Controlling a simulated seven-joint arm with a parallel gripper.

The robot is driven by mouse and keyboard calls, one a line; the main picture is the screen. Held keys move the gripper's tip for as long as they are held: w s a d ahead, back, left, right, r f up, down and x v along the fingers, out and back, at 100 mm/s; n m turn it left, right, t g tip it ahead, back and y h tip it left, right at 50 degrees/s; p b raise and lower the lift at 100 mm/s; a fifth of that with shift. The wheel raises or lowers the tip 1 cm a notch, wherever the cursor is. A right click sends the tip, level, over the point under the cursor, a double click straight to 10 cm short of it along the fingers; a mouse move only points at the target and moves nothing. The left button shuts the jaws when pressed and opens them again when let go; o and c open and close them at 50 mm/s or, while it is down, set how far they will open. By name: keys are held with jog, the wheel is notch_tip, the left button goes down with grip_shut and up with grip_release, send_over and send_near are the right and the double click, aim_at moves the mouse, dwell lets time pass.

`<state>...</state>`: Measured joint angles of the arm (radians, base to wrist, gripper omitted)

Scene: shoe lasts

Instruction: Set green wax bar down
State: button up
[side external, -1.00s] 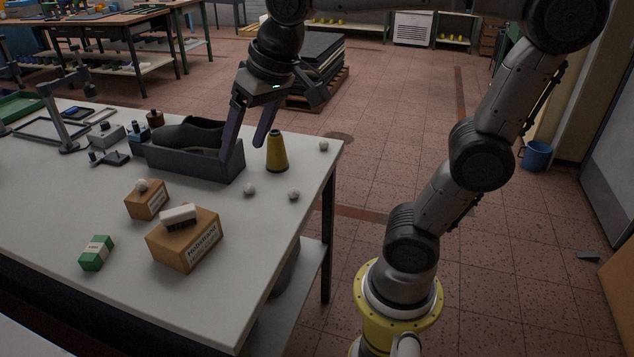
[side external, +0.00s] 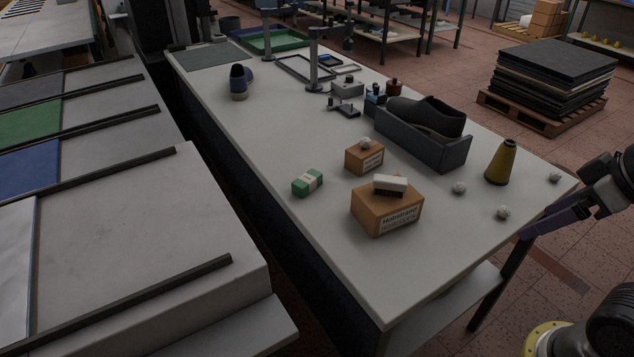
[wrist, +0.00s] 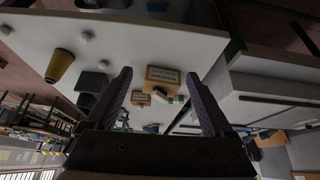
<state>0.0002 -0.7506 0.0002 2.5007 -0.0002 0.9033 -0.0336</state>
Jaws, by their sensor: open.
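The green wax bar (side external: 299,187) lies on the white table in the side view, with a pale paper band around it. It is left of the cardboard boxes and touches neither. In the wrist view its green end shows small (wrist: 182,98) beside the larger box. My gripper (side external: 546,222) is at the right edge of the side view, beyond the table's right end and far from the bar. In the wrist view my gripper (wrist: 158,75) has its two fingers wide apart, with nothing held between them.
A larger box (side external: 388,212) carries a white-topped brush (side external: 390,184). A smaller box (side external: 364,159) has a pale lump on top. A yellow cone (side external: 501,163), a grey tray (side external: 420,147) with a dark shoe and pale lumps stand nearer my gripper. The table's front left is clear.

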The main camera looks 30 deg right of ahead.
jog(key=w+d+r+n+h, duration=0.2)
jog(key=w+d+r+n, duration=0.1)
jog(key=w+r+n, duration=0.4)
jog(key=w+d+r+n+h, duration=0.25)
jog(key=w+r, duration=0.25)
jog(key=r, duration=0.4)
jog(key=w+r+n+g+h, duration=0.15)
jog(key=w+r+n, duration=0.25)
jog(key=w, duration=0.6)
jog(key=n+h, duration=0.5)
jog(key=n, duration=0.1)
send_over(303, 181)
jog(key=s+d, duration=0.3)
jog(key=d, duration=0.2)
notch_tip(303, 181, down, 14)
jog(key=a+f+n, duration=0.1)
jog(key=a+f, duration=0.2)
jog(key=f, duration=0.4)
jog(key=a+f, duration=0.3)
jog(key=f, duration=0.5)
jog(key=w+a+f+n, duration=0.1)
jog(key=a+f, duration=0.2)
jog(key=f, duration=0.5)
jog(key=shift+a+n+t, duration=0.25)
jog(key=shift+n, duration=0.1)
jog(key=shift+x, duration=3.75)
jog(key=shift+r, duration=0.1)
